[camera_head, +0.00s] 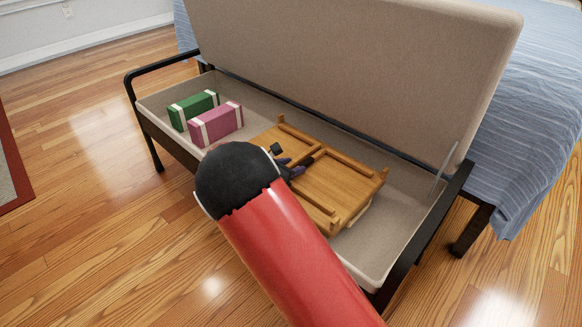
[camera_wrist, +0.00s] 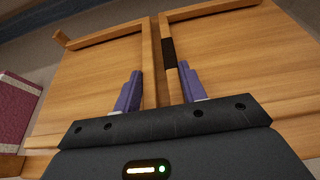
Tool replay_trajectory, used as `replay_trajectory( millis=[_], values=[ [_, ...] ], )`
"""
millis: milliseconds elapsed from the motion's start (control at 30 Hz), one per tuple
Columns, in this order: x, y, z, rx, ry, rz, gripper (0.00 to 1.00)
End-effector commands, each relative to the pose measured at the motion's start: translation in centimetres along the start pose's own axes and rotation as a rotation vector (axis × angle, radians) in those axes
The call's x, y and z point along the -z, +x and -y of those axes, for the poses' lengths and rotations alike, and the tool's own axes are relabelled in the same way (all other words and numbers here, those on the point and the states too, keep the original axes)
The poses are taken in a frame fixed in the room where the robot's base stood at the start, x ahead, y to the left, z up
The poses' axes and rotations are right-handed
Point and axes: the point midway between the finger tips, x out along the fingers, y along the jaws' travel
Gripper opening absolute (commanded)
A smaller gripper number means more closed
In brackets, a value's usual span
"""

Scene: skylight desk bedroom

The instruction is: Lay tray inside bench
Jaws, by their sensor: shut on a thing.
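The wooden tray (camera_head: 340,187) is inside the open storage bench (camera_head: 412,232), right of the bench's middle. A raised bar runs across the tray's middle, with low rails along its edges. In the wrist view the tray (camera_wrist: 95,75) fills most of the picture. My gripper (camera_head: 291,168) is over the tray's middle, partly hidden by my arm. Its purple fingers (camera_wrist: 160,75) stand on both sides of the middle bar and are shut on it. The near left part of the tray is hidden behind my arm. Whether the tray rests fully on the bench floor I cannot tell.
A green box (camera_head: 193,109) and a pink box (camera_head: 216,124) with white bands stand in the bench's left end. The beige lid (camera_head: 360,65) stands open at the back. A pale edge (camera_head: 358,216) shows beneath the tray's right side. A bed (camera_head: 535,130) stands behind.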

Motion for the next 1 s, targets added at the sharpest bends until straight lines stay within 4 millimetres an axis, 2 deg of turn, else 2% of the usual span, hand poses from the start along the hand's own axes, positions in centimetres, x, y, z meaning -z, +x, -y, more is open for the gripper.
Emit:
replay_trajectory(
  millis=[500, 533, 600, 700, 1000],
  values=[
    [0.46, 0.26, -0.02, 0.000, 0.001, 0.003, 0.00],
    [0.67, 0.27, 0.00, 0.000, 0.000, 0.000, 0.44],
    [0.66, 0.27, 0.00, 0.000, 0.000, 0.000, 0.53],
    [0.66, 0.27, 0.01, 0.000, 0.000, 0.000, 0.63],
    [0.47, 0.19, 0.00, 0.000, 0.000, 0.000, 0.63]
  ],
)
